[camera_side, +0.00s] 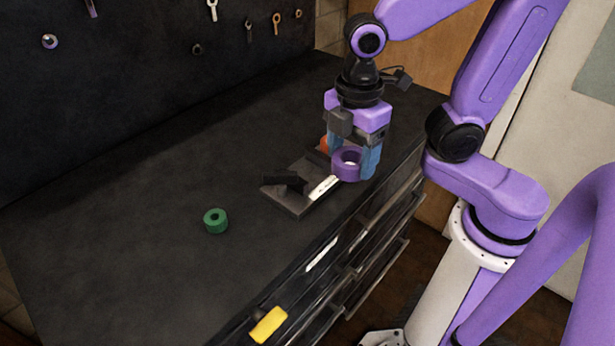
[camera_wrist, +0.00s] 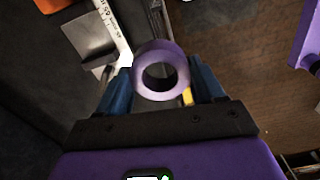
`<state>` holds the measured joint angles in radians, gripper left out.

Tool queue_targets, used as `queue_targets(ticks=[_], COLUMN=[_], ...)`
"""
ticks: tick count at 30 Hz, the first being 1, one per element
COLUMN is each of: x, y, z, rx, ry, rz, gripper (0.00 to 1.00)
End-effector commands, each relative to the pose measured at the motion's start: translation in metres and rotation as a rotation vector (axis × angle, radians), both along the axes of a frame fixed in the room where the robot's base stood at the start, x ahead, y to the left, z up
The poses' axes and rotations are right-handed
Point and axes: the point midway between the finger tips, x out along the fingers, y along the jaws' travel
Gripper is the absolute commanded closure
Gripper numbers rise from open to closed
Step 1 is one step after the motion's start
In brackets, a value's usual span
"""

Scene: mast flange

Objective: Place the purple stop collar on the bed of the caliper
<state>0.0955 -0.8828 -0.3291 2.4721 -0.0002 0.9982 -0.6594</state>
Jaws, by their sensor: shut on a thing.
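The purple stop collar (camera_side: 346,164) is a short ring with a round hole. My gripper (camera_side: 357,161) is shut on it, with a blue finger on either side. In the wrist view the collar (camera_wrist: 161,70) sits between the blue fingertips, its hole facing the camera. The caliper (camera_side: 293,199) is a grey plate with a dark block and a white marked scale, lying near the bench's front edge. The held collar appears close to the scale's right end in the side view; its height above it is unclear. In the wrist view the scale (camera_wrist: 115,28) runs left of the collar.
A green ring (camera_side: 215,221) lies on the dark bench (camera_side: 120,230), left of the caliper. An orange thing (camera_side: 324,145) is partly hidden behind my gripper. Drawers with handles (camera_side: 375,235) and a yellow thing (camera_side: 268,324) are along the bench front. Tools hang on the back wall.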

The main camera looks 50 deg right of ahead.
Motion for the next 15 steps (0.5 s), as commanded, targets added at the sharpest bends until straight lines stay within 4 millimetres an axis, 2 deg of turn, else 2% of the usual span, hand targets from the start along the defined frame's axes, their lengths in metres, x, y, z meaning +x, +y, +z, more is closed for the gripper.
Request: queue_targets(ticks=[1, 3, 6, 11, 15], x=[0.002, 0.001, 0.000, 0.000, 0.013], y=[-0.016, -0.034, -0.052, -0.065, -0.064], z=[0.002, 0.004, 0.006, 0.006, -0.001], rx=[0.003, 0.003, 0.001, 0.000, -0.003], ry=[-0.003, -0.003, -0.001, 0.000, 0.005], rz=[-0.018, -0.025, -0.032, -0.036, -0.036], gripper=[0.70, 0.70, 0.70, 0.70, 0.70])
